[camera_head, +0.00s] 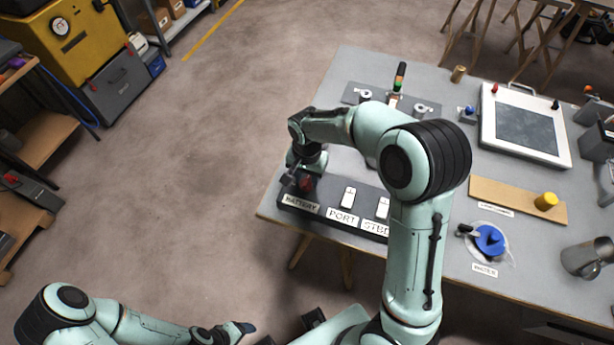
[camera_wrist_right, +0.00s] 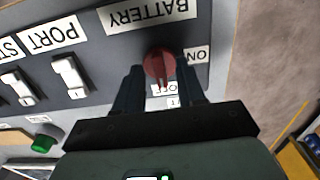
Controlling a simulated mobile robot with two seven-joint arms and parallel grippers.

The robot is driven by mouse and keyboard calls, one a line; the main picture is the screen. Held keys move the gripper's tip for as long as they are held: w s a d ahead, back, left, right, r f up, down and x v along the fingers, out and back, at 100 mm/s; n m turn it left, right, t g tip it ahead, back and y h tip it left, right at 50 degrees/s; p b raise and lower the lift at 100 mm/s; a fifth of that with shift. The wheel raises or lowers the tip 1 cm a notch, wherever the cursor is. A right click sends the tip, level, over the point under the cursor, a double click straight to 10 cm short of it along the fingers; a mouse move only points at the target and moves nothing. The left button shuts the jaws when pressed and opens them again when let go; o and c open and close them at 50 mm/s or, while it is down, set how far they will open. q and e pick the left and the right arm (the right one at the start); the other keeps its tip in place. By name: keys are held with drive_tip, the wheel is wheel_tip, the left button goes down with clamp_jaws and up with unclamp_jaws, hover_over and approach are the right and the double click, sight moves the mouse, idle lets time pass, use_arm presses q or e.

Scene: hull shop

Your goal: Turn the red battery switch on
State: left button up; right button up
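The red battery switch (camera_head: 307,183) sits at the left end of a dark panel (camera_head: 326,219) marked BATTERY. In the right wrist view the red knob (camera_wrist_right: 160,66) has its pointer toward the OFF label (camera_wrist_right: 171,88); the ON label (camera_wrist_right: 196,55) is beside it. My right gripper (camera_head: 302,178) is at the switch. In the wrist view its two dark fingers (camera_wrist_right: 162,72) stand on either side of the knob, with gaps showing, so it is open around it. My left gripper (camera_head: 238,330) is low in the head view, away from the table; its fingers are unclear.
White PORT (camera_head: 348,197) and STBD (camera_head: 383,207) rocker switches are beside the battery switch. A green button (camera_wrist_right: 42,143) shows in the wrist view. My right arm hides part of the table. The floor left of the table is clear.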

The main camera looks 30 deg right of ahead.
drive_tip(key=shift+f, duration=0.1)
clamp_jaws()
drive_tip(key=shift+n, duration=0.5)
drive_tip(key=n, duration=0.8)
drive_tip(key=shift+n, duration=0.3)
drive_tip(key=n, duration=0.4)
drive_tip(key=shift+w+n, duration=0.1)
drive_tip(key=shift+n, duration=2.1)
